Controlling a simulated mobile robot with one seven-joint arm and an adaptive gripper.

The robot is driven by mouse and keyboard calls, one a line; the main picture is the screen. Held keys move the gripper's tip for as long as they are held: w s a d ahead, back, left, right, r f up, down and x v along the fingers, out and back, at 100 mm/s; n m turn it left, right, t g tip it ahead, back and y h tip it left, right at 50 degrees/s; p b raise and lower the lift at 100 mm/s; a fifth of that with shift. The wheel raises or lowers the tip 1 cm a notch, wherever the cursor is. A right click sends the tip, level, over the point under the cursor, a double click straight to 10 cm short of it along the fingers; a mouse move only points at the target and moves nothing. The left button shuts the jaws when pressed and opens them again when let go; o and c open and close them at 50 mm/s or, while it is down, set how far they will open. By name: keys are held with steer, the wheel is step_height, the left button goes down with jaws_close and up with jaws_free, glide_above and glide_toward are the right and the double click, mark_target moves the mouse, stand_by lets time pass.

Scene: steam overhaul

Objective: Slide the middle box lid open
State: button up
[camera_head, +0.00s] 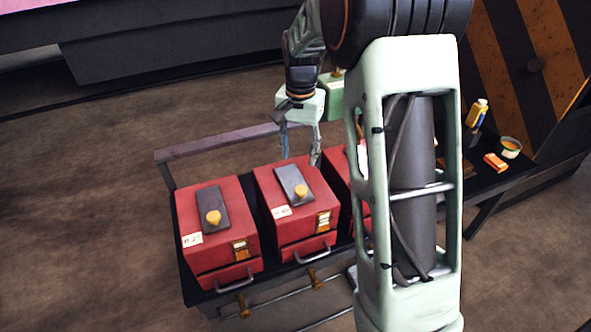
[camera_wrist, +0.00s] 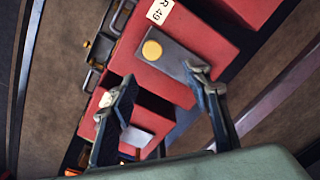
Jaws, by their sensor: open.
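The middle red box (camera_head: 300,222) stands between two similar red boxes. On its top lies a dark grey lid plate (camera_head: 286,178) with a round yellow knob (camera_head: 301,191). The wrist view shows this box (camera_wrist: 135,63) with its grey lid plate (camera_wrist: 181,60) and knob (camera_wrist: 152,50). The lid appears in place on the box top. My gripper (camera_head: 299,150) is open and empty, pointing down above the back of the middle box. In the wrist view its fingertips (camera_wrist: 162,80) are apart, with the knob beyond them; I see no contact.
The left box (camera_head: 217,228) has its own grey plate and knob. The right box (camera_head: 341,170) is mostly hidden by my arm. A rail (camera_head: 215,143) runs behind the boxes. A yellow bottle (camera_head: 477,113), an orange block (camera_head: 496,161) and a small tin (camera_head: 509,150) sit at the right.

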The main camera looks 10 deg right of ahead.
mark_target(301, 189)
steer(key=shift+m, duration=0.3)
steer(key=f, duration=0.8)
steer(key=f+p, duration=0.1)
steer(key=f, duration=0.3)
steer(key=shift+s+d, duration=0.3)
steer(key=shift+s, duration=0.1)
steer(key=shift+r, duration=0.1)
jaws_close()
